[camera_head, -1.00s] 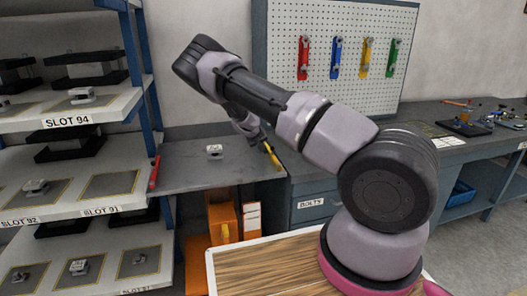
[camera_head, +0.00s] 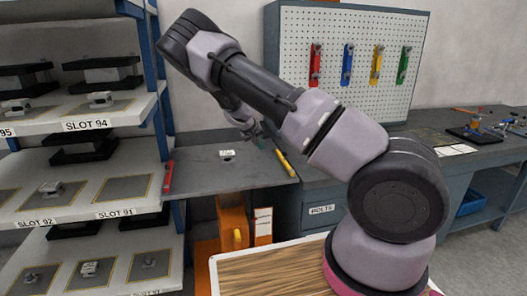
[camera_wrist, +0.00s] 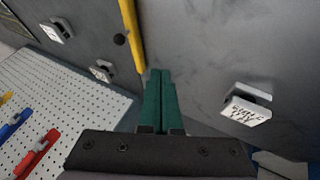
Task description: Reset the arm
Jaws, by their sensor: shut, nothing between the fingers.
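My arm reaches up and left from its base, with the forearm folded down toward the grey workbench. My gripper (camera_head: 258,138) hangs above the right part of the grey bench top (camera_head: 205,176), left of the pegboard. In the wrist view its two green fingers (camera_wrist: 160,100) are together with nothing between them. A yellow bar (camera_head: 285,163) lies along the bench's right edge, below and right of the gripper; it also shows in the wrist view (camera_wrist: 133,38). A small white labelled block (camera_head: 227,154) sits on the bench to the left of the gripper.
A shelf rack with numbered slots (camera_head: 85,125) stands at left, holding several small parts. A red bar (camera_head: 168,177) lies at the bench's left edge. A pegboard (camera_head: 380,20) with coloured holders stands behind. Orange boxes (camera_head: 232,222) are under the bench. A wood-topped surface (camera_head: 270,272) is in front.

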